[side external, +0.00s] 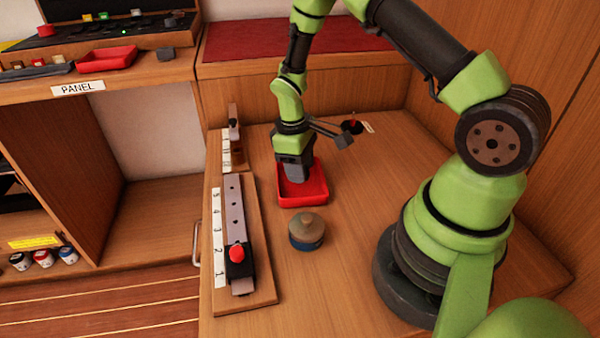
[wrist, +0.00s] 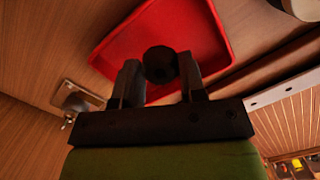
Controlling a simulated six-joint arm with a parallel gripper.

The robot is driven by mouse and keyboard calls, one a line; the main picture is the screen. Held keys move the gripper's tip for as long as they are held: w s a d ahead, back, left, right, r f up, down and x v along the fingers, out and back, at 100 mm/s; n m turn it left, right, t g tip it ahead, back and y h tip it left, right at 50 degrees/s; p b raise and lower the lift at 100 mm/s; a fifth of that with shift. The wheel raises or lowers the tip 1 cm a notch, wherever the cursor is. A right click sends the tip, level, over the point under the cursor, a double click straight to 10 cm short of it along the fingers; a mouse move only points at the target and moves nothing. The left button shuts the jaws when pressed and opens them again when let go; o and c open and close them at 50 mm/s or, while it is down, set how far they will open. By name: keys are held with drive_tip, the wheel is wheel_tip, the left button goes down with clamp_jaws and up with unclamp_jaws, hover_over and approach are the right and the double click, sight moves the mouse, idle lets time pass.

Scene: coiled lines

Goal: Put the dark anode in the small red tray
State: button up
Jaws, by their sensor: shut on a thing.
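The small red tray (side external: 304,194) stands on the wooden bench near its middle. My gripper (side external: 295,178) points down at the back part of this tray. In the wrist view my gripper (wrist: 160,82) is shut on the dark anode (wrist: 160,62), a round dark piece between the two fingers. The red tray (wrist: 205,35) lies behind the anode in that view. I cannot tell whether the anode touches the tray floor. In the side view the anode is hidden by the gripper and the tray wall.
A slider board with a red knob (side external: 237,252) stands left of the tray. A round tan-and-blue container (side external: 307,231) stands just in front of it. A red-tipped dark switch (side external: 352,126) is behind right. Another red tray (side external: 107,58) sits on the panel shelf.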

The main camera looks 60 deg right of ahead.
drive_tip(key=shift+f, duration=0.95)
drive_tip(key=shift+f, duration=0.1)
drive_tip(key=o, duration=1)
